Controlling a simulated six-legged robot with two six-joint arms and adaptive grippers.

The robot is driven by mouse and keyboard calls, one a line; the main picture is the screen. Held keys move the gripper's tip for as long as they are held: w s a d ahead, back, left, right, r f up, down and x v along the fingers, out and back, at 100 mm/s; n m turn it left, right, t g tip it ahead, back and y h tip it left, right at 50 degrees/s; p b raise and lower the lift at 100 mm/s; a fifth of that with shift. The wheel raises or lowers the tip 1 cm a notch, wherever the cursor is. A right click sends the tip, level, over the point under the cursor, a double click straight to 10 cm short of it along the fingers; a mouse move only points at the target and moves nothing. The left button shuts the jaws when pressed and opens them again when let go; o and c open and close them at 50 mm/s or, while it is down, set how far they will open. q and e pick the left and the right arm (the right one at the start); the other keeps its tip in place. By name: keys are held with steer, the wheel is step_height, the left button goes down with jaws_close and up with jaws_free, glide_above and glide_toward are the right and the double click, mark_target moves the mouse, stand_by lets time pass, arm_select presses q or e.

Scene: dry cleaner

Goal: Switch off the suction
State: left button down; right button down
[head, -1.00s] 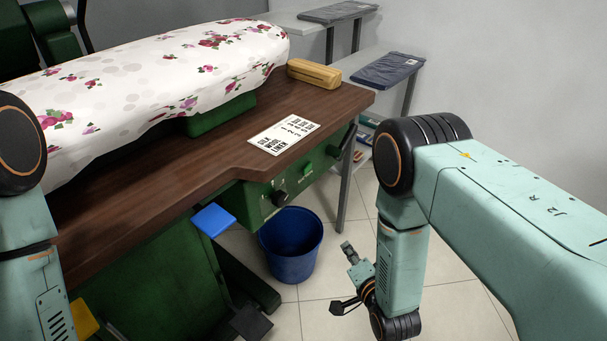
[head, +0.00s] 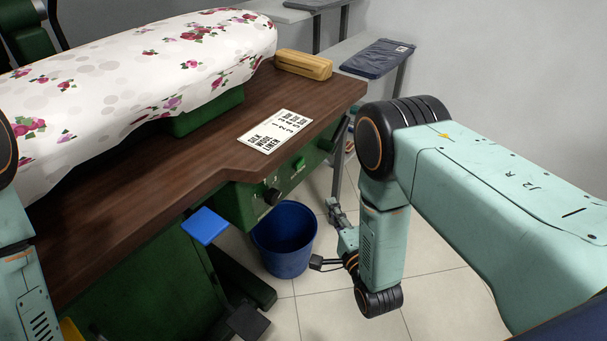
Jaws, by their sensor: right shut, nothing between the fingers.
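The green ironing table's control panel (head: 240,203) is under the front edge of the brown top. It carries a black knob (head: 271,196), a small bright green switch (head: 300,163) and a dark control farther right (head: 326,146). Their labels are too small to read, so I cannot tell which one works the suction. My right gripper (head: 333,208) is shut and empty, low in front of the panel's right part and beside the bucket, apart from the controls. My left arm shows at the left edge; its gripper is out of view.
A blue bucket (head: 284,240) stands on the tiled floor below the panel. A blue plate (head: 205,226) juts out left of it. On the brown top lie a fabric chart (head: 274,131), a wooden block (head: 303,64) and the flowered ironing board (head: 130,75). Grey shelves stand behind.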

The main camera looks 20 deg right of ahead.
steer(key=b, duration=0.4)
glide_toward(299, 165)
steer(key=w+d, duration=0.3)
steer(key=w, duration=0.1)
steer(key=w+a, duration=0.2)
steer(key=a, duration=0.1)
steer(key=shift+b, duration=0.4)
